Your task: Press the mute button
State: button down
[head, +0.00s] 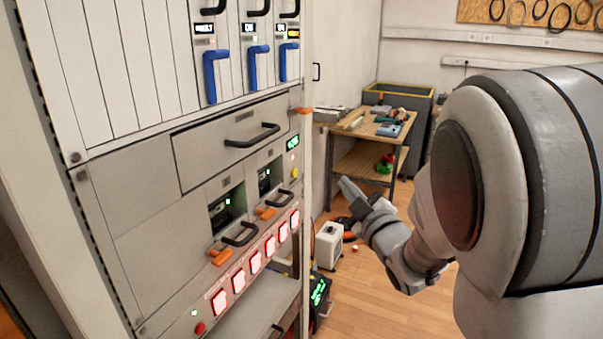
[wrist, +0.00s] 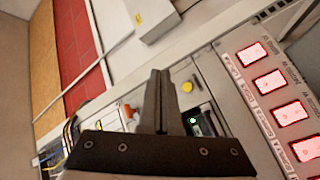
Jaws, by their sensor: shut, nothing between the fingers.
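No label reading "mute" is legible in either view. A round yellow button (head: 294,174) sits at the right edge of the rack's panel, under a small green display; it also shows in the wrist view (wrist: 187,87), just right of the fingertips. My gripper (head: 345,184) is shut and empty, in the air right of the rack, apart from the panel. Its fingers (wrist: 160,74) point up in the wrist view.
The rack (head: 120,215) carries black handles, blue levers (head: 212,75), orange latches (head: 220,258) and a round red button (head: 200,327). The rack's front post (head: 307,200) stands between panel and gripper. A workbench (head: 365,130) with tools and a white box (head: 329,245) stand behind.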

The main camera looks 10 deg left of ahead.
aim_at(293, 173)
jog(key=w+a, duration=0.3)
jog(key=a, duration=0.5)
jog(key=shift+p, duration=0.35)
jog(key=shift+a+f, duration=0.1)
dwell(1.7)
jog(key=shift+w+a+b, duration=0.1)
jog(key=shift+a+b, duration=0.15)
jog(key=shift+b, duration=0.1)
jog(key=shift+w+a+b, duration=0.1)
jog(key=shift+a+b, duration=0.2)
jog(key=shift+a, duration=0.05)
dwell(0.4)
dwell(0.4)
jog(key=shift+s+d+b, duration=0.3)
jog(key=shift+d+b, duration=0.1)
jog(key=shift+d, duration=0.3)
jog(key=shift+d, duration=0.1)
